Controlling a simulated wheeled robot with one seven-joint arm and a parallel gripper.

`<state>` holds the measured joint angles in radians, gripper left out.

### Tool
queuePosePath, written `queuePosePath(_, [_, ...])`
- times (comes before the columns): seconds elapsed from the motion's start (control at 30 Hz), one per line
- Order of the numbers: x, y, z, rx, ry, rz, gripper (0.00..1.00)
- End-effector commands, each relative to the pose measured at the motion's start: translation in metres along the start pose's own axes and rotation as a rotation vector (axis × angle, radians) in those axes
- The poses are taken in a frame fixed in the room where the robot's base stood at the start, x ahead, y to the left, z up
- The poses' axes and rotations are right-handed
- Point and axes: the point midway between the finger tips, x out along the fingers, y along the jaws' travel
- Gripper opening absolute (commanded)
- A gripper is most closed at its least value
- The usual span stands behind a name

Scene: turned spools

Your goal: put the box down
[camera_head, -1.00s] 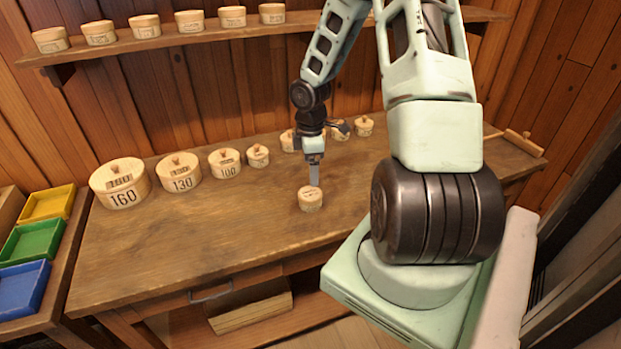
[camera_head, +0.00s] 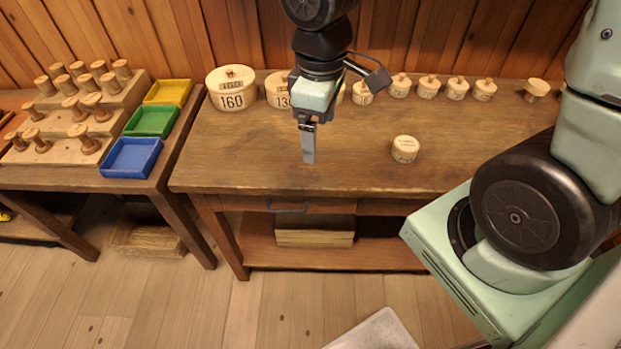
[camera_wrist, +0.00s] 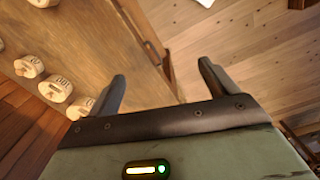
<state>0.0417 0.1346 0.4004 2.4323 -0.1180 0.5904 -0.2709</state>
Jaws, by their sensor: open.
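A small round wooden box (camera_head: 405,149) stands upright on the workbench (camera_head: 240,160), right of the middle. It has a pale lid with faint marks I cannot read. My gripper (camera_head: 308,155) is over the bench, well to the left of this box and apart from it. In the wrist view my gripper (camera_wrist: 160,95) shows two spread fingers with nothing between them. A pale round box in the upper left of the wrist view (camera_wrist: 44,3) is partly cut off by the frame edge.
Lidded round boxes line the bench's back, including the 160 box (camera_head: 232,88); my arm hides some. Yellow (camera_head: 168,92), green (camera_head: 151,121) and blue (camera_head: 131,157) trays and a stepped spool rack (camera_head: 75,115) stand left. The bench's front middle is clear.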

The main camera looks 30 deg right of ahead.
Motion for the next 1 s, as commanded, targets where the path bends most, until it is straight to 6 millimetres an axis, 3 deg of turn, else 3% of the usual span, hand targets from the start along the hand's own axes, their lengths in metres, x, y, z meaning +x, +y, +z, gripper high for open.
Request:
queuePosePath(0.03, [-0.009, -0.030, 0.000, -0.008, 0.011, 0.001, 0.85])
queuePosePath(0.1, [-0.018, -0.064, 0.005, 0.006, 0.020, -0.009, 0.85])
queuePosePath(0.2, [-0.026, -0.102, 0.015, 0.023, 0.031, -0.027, 0.85])
queuePosePath(0.33, [-0.033, -0.131, 0.026, 0.039, 0.039, -0.045, 0.85])
queuePosePath(0.47, [-0.035, -0.142, 0.032, 0.047, 0.040, -0.054, 0.85])
queuePosePath(0.73, [-0.034, -0.142, 0.032, 0.049, 0.040, -0.055, 0.85])
queuePosePath(1.0, [-0.003, -0.142, 0.032, 0.049, 0.039, -0.054, 0.85])
